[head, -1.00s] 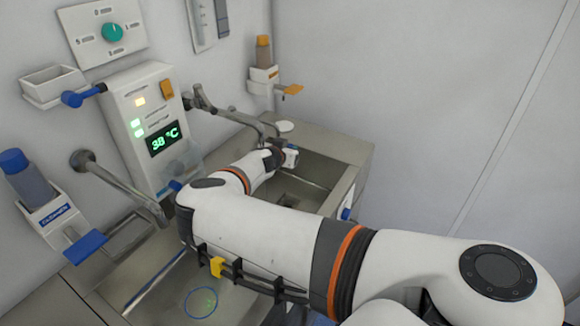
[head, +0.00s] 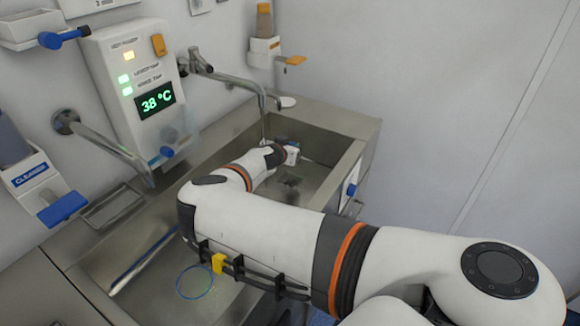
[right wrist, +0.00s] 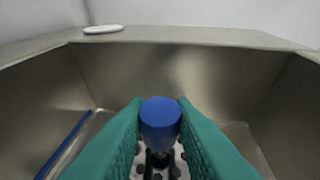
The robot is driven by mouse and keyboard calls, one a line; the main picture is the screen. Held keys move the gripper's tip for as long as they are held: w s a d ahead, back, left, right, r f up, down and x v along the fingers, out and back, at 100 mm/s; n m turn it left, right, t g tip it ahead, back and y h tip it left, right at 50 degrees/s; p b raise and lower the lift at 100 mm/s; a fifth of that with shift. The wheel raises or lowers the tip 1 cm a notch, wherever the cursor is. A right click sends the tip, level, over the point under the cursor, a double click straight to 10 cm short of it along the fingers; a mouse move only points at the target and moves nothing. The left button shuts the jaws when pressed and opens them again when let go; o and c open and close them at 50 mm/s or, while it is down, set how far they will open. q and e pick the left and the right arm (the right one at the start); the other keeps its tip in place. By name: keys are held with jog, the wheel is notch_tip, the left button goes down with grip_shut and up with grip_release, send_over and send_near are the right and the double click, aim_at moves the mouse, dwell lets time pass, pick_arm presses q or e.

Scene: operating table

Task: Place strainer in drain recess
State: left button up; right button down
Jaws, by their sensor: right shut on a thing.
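My right gripper (right wrist: 160,145) is shut on the blue knob (right wrist: 160,122) of the strainer, between two green finger pads. Part of the strainer's perforated metal plate (right wrist: 158,170) shows below the knob. In the head view my right wrist reaches into the far right basin (head: 335,150). A dark patch (head: 290,182) on that basin's floor is too small to tell as drain or gripper. The drain recess cannot be made out in the wrist view, nor whether the strainer touches the floor. My left gripper is not in view.
A metal faucet (head: 240,83) arches over the right basin, close to my wrist. A white disc (head: 287,102) lies on the back rim, also in the wrist view (right wrist: 103,29). A blue ring (head: 195,282) marks the left basin. A heater panel (head: 135,85) hangs on the wall.

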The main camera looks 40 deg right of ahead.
notch_tip(320, 180, down, 10)
jog(key=shift+f+b, duration=0.1)
jog(key=shift+b, duration=0.75)
jog(key=shift+f, duration=0.2)
jog(key=c, duration=1.2)
grip_release()
jog(key=shift+c, duration=0.2)
